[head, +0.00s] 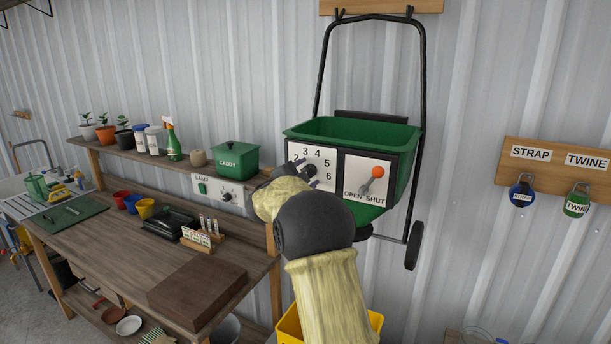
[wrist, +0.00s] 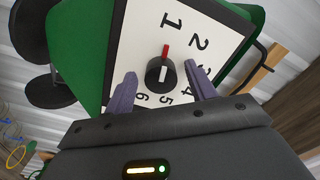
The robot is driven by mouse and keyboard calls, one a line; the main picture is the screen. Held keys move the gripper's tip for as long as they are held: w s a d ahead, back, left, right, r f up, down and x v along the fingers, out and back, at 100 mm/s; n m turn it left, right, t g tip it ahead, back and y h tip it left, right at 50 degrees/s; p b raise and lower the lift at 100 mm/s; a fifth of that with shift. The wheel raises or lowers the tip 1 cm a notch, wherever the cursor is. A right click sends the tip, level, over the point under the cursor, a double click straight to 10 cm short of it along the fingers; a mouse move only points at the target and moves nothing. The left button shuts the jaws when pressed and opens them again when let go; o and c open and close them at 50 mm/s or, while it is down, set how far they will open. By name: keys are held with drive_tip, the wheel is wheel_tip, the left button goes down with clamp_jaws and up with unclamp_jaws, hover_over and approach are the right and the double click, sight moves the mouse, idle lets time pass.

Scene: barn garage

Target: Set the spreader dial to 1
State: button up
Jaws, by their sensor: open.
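The spreader (head: 402,150) is a green hopper with a black frame, hung on the wall. Its white dial plate (head: 328,160) shows 2 to 6 in the head view, with my arm covering the lower left. In the wrist view the plate (wrist: 120,55) carries a black round dial (wrist: 160,76) with a red and white pointer. The red end points up, about toward the 1. My gripper (wrist: 161,84) is open, with one purple finger on each side of the dial and gaps showing. In the head view my gripper (head: 303,172) is at the plate, and the dial itself is hidden.
An OPEN/SHUT lever with an orange knob (head: 377,172) sits just right of the dial plate. Left are a workbench (head: 110,262), a green caddy (head: 237,160) and a lamp panel (head: 211,190). A yellow bin (head: 289,324) stands below my arm.

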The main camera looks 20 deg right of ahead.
drive_tip(key=shift+s+a, duration=0.1)
drive_tip(key=b+v, duration=0.7)
drive_tip(key=v, duration=1)
drive_tip(key=shift+b, duration=0.3)
drive_tip(key=shift+a+f, duration=0.15)
